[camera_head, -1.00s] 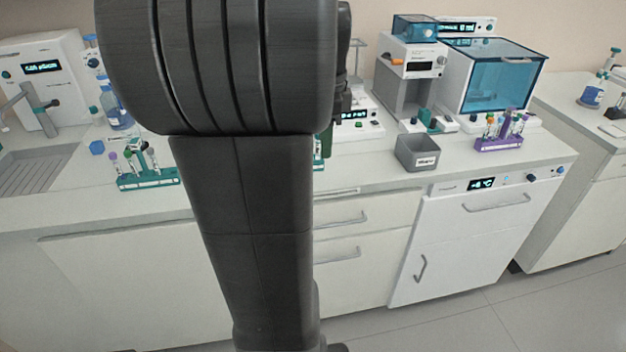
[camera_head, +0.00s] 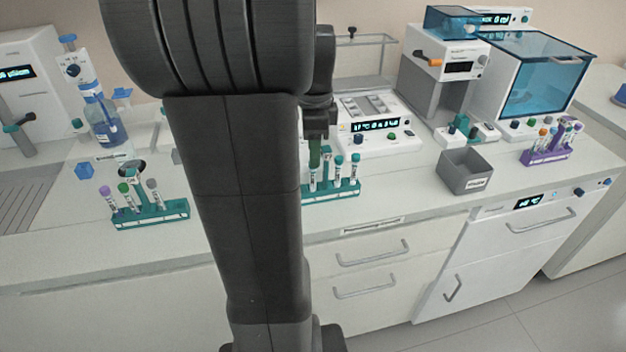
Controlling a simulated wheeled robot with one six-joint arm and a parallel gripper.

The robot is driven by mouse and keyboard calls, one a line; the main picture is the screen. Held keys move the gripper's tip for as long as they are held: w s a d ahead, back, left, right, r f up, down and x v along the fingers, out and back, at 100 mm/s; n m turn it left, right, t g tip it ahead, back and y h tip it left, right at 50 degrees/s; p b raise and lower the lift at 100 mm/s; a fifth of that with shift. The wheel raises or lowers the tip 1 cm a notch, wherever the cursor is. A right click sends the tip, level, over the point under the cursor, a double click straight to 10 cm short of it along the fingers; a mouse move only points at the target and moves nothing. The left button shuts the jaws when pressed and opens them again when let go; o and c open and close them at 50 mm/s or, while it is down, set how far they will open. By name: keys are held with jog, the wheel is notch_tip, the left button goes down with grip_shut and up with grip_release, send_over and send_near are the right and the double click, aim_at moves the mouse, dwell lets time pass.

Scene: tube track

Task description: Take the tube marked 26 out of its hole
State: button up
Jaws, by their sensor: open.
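Tubes stand upright in three racks: a teal rack (camera_head: 150,216) at the left, a teal rack (camera_head: 332,190) just right of my arm, and a purple rack (camera_head: 546,156) at the far right. The tube labels are too small to read, so I cannot tell which tube is marked 26. My gripper (camera_head: 315,152) points down over the left part of the middle teal rack, close to its teal-capped tubes (camera_head: 338,172). It is open. My arm hides the left end of that rack, and the contact between gripper and tubes is unclear.
A grey bin (camera_head: 465,171) stands right of the middle rack. A white device with a display (camera_head: 375,128) is behind the rack. Bare counter lies between the middle rack and the bin.

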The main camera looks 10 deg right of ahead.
aim_at(313, 181)
jog(key=shift+w+f, duration=0.15)
jog(key=shift+f, duration=1.5)
jog(key=shift+w+f, duration=0.1)
jog(key=shift+f, duration=1.55)
jog(key=c, duration=0.8)
